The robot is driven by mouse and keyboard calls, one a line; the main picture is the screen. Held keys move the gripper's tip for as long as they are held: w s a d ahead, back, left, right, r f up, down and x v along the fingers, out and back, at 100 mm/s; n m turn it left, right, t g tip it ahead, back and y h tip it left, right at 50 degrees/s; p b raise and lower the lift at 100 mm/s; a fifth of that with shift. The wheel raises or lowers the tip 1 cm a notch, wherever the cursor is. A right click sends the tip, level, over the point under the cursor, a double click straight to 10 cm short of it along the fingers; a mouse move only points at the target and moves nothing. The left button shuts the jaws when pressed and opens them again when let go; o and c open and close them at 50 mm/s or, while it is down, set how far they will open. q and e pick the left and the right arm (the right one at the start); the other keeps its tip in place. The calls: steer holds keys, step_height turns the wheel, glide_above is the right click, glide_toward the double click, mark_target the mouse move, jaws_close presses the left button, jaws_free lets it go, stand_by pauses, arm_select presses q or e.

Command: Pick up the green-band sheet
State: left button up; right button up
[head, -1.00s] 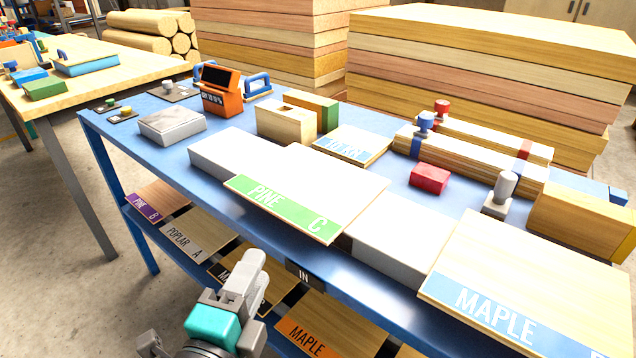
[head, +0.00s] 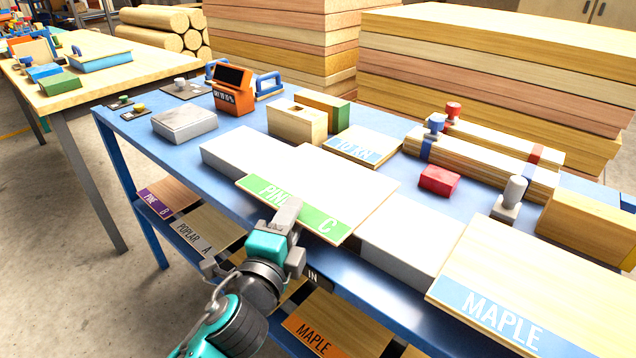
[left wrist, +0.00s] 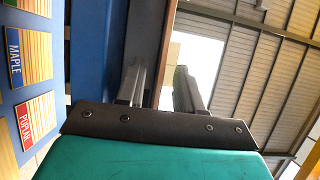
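The green-band sheet (head: 345,185) is pale wood marked PINE C. It lies flat across pale grey blocks on the blue bench, its green front edge overhanging. My left gripper (head: 287,212) is at that edge and covers part of the lettering in the head view. In the left wrist view the two fingers (left wrist: 160,88) stand apart, with a thin brown strip, apparently the sheet's edge (left wrist: 166,60), between them. Clear gaps show, so the gripper looks open around the edge. The lower finger is hidden in the head view. My right gripper is not in view.
A blue-band MAPLE sheet (head: 545,285) lies to the right. Behind are a wooden block (head: 296,122), a red block (head: 439,180) and an orange device (head: 233,90). A lower shelf holds labelled sheets, including POPLAR A (head: 205,230). Open floor lies at the left.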

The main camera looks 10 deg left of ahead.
arm_select(q)
steer(key=shift+w+d, duration=0.15)
steer(key=shift+w, duration=0.35)
jaws_close()
